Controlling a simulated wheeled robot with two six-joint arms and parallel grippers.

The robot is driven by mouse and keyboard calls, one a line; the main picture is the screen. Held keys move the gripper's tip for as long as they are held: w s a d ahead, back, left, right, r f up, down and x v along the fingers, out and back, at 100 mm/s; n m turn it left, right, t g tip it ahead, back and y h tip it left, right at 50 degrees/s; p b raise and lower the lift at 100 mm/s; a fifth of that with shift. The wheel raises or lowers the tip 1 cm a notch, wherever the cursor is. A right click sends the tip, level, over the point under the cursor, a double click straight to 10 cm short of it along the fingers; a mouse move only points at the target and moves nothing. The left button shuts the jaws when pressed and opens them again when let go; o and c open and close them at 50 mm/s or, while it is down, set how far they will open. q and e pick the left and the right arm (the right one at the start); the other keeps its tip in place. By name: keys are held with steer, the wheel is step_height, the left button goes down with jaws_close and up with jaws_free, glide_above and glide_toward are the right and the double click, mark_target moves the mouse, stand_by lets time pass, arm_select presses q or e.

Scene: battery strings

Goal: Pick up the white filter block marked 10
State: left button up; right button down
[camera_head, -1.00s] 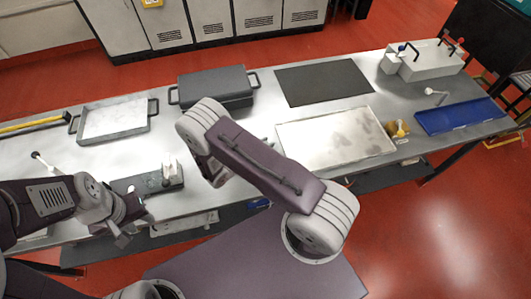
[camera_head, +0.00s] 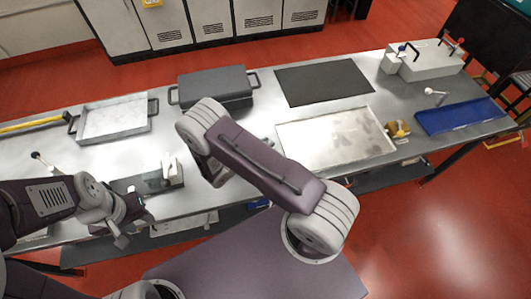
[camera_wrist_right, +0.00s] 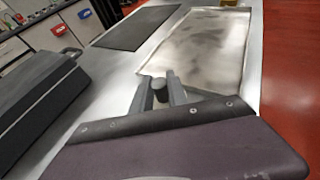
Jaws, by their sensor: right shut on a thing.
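I cannot read a number 10 on anything. A small upright white piece (camera_head: 168,166) stands on a dark plate near the table's front edge, left of centre; I cannot tell whether it is the filter block. My left gripper (camera_head: 128,208) is left of and in front of that plate, small and dark; its jaws are unclear. In the right wrist view my right gripper (camera_wrist_right: 157,82) has its two grey fingers around a small dark round piece (camera_wrist_right: 160,90). In the head view my right forearm mostly hides that gripper.
A marble-topped tray (camera_head: 115,122) and a dark handled case (camera_head: 215,86) stand behind. A black mat (camera_head: 322,82) and a pale metal tray (camera_head: 335,137) lie to the right. Further right are an orange piece (camera_head: 398,129), a blue tray (camera_head: 460,116) and a white box (camera_head: 430,60).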

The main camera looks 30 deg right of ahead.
stand_by(0.3)
step_height(320, 180, up, 4)
steer(key=shift+r+b, duration=0.1)
steer(key=shift+b, duration=0.2)
steer(key=s+r, duration=0.6)
steer(key=s, duration=0.5)
steer(key=shift+s+r+b, duration=0.35)
steer(key=shift+r+b, duration=0.05)
steer(key=shift+b, duration=0.05)
